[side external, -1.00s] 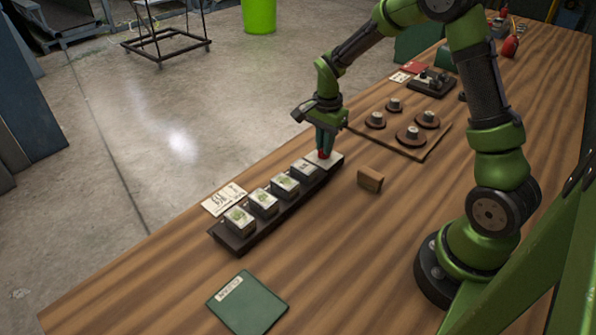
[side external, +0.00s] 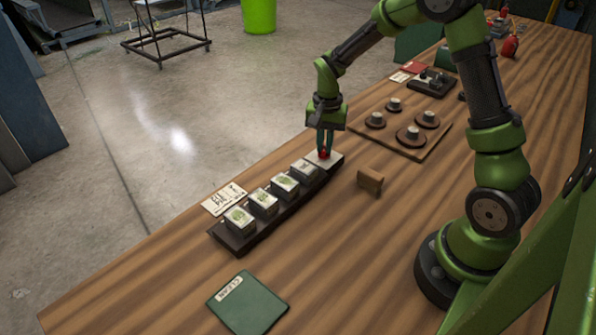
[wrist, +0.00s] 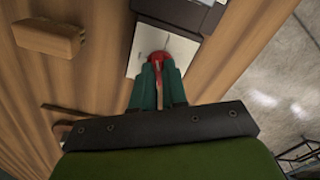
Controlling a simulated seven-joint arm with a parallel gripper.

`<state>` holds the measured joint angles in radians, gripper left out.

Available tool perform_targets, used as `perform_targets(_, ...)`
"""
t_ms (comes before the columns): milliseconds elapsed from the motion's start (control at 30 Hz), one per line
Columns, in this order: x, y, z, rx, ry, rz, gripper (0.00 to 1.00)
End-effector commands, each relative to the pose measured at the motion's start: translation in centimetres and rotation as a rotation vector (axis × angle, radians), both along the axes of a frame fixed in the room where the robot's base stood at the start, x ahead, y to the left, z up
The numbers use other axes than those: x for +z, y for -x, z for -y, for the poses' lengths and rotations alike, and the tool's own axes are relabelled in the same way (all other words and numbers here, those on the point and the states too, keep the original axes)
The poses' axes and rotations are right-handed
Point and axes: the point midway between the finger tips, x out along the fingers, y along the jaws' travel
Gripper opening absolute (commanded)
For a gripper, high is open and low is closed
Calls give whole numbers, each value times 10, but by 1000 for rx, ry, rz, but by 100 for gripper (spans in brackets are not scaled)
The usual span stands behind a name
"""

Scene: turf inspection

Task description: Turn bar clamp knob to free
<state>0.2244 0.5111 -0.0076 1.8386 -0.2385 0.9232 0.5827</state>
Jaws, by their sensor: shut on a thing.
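The red knob (side external: 324,153) stands on a pale plate (side external: 335,161) at the far end of a dark rack (side external: 232,241). My gripper (side external: 325,151) points down over it, its teal fingers shut on the knob. In the wrist view the red knob (wrist: 158,57) shows between and beyond the tips of my gripper (wrist: 159,68). The fingers hide part of the knob. Any marking for its free position cannot be made out.
The rack holds several pale blocks with green prints (side external: 263,202). A small wooden block (side external: 370,180) lies to the right. A board with round dark pieces (side external: 437,147) is behind. A green folder (side external: 247,303) and a paper card (side external: 222,199) lie in front and left.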

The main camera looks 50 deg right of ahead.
Motion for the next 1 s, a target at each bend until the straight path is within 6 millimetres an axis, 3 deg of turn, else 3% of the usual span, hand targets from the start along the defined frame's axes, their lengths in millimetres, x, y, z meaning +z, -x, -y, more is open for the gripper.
perform_targets(1000, 1, 0, 0, 909, 0, 0, 0)
